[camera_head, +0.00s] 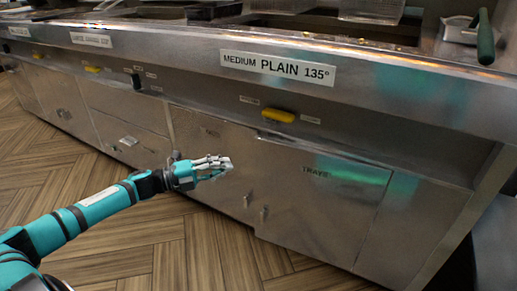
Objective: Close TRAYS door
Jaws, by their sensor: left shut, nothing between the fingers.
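The TRAYS door (320,215) is a steel panel low on the range front, with its black label near the top. A dark line runs along its top edge and its lower left corner sits a little lower than the neighbouring panel, so it looks slightly ajar; how far is hard to tell. My left gripper (226,166) is shut and empty, in front of the neighbouring steel door (205,150), left of the TRAYS door. I cannot tell whether it touches the steel. My right gripper is not in view.
A yellow knob (278,115) sits above, under the MEDIUM PLAIN 135° sign (277,68). A green-handled tool (485,38) lies on top at right. The wooden floor (205,250) in front is clear.

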